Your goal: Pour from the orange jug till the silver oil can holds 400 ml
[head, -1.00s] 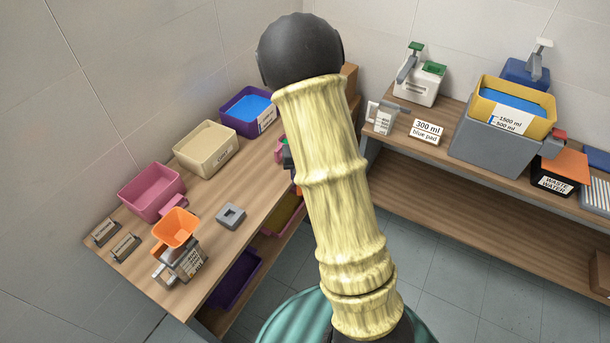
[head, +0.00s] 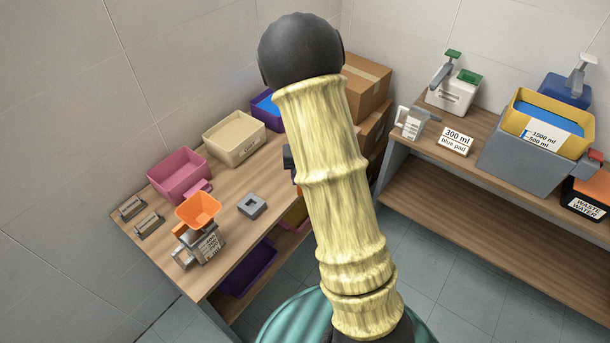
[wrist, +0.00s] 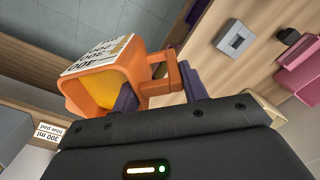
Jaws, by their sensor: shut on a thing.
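The orange jug (wrist: 140,72) shows in the wrist view with a white scale label on its side. My gripper (wrist: 158,92) is shut on its handle, with one dark finger on each side. A yellow-orange area shows inside the jug; I cannot tell whether it is liquid or inner wall. In the head view, my arm hides the jug and most of the gripper. The silver oil can (head: 207,246) stands near the front of the left table, with an orange funnel (head: 199,209) at its top. Its label is partly visible; its level cannot be read.
On the left table (head: 222,267) are pink (head: 178,175), cream (head: 234,138) and purple (head: 266,108) bins and a grey square block (head: 251,205).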

